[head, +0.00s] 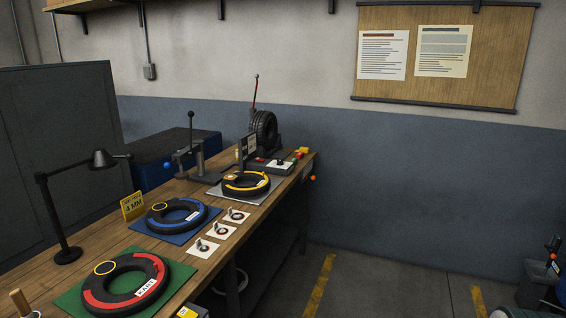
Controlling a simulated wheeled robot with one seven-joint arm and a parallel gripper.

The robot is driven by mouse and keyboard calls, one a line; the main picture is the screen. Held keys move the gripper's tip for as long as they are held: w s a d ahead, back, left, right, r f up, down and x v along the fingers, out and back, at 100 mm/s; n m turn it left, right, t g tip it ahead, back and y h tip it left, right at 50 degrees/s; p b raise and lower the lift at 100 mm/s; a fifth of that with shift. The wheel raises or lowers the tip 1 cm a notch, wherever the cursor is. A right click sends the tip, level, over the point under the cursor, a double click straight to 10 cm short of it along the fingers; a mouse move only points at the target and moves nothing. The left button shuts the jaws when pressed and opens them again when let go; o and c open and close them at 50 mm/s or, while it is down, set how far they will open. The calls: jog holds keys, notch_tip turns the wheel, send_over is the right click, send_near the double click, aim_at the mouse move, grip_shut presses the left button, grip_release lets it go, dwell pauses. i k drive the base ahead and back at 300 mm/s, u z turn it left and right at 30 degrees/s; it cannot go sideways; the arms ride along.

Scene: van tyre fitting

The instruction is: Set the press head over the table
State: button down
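A dark grey lever press (199,158) stands toward the back of the wooden workbench (110,262). It has an upright post and a thin lever with a black ball knob (191,115) pointing up. A short dark part that looks like the press head (180,157) sits to the left of the post. I cannot tell exactly what lies beneath it. I do not make out my gripper in this view.
Tyres with red (97,297), blue (158,222) and yellow (231,187) rings lie on coloured mats along the bench. A black desk lamp (54,215) stands at left. An upright tyre (264,132) is at the back. The floor right of the bench is open.

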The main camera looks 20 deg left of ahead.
aim_at(198, 146)
jog(key=u, duration=0.15)
jog(key=i, duration=1.55)
jog(key=u, duration=1.1)
jog(key=i, duration=1.1)
jog(key=u, duration=1.4)
jog(key=i, duration=0.55)
jog(key=u, duration=0.25)
